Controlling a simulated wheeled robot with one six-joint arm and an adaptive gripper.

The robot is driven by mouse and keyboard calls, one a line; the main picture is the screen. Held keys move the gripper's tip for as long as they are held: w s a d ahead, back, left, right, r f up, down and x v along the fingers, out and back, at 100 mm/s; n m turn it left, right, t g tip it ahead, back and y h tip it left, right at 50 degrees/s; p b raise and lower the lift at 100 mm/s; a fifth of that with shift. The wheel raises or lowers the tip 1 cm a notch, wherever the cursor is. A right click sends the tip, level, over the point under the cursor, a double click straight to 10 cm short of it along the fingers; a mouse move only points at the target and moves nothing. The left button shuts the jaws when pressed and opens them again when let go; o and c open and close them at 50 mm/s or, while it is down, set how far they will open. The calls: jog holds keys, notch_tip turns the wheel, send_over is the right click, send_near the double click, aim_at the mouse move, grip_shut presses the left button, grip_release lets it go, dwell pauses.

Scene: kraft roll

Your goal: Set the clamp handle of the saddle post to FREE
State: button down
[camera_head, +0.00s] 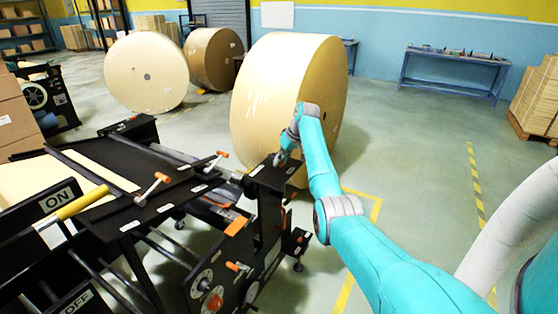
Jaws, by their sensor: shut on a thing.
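The saddle post (268,215) is a black upright at the right end of the black machine, with a flat top plate bearing small white labels. My gripper (280,158) is at the top of this post, reached by my teal arm from the right. It is shut on what seems to be the clamp handle, which is small and mostly hidden by the fingers. The handle's exact angle and the FREE marking cannot be read from here.
A yellow lever (78,206) sits by an ON label at left. A large kraft roll (275,95) stands just behind the post. Open floor (430,150) lies to the right.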

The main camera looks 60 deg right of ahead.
jog(key=shift+d+n+g+y, duration=0.15)
jog(key=shift+d+n+y, duration=0.25)
jog(key=shift+n, duration=0.65)
jog(key=shift+d+n+g+y, duration=0.15)
jog(key=shift+d+n+y, duration=0.2)
jog(key=shift+n, duration=1.1)
jog(key=c, duration=1.1)
grip_release()
jog(key=shift+y, duration=0.25)
jog(key=shift+r, duration=0.1)
jog(key=v, duration=1.2)
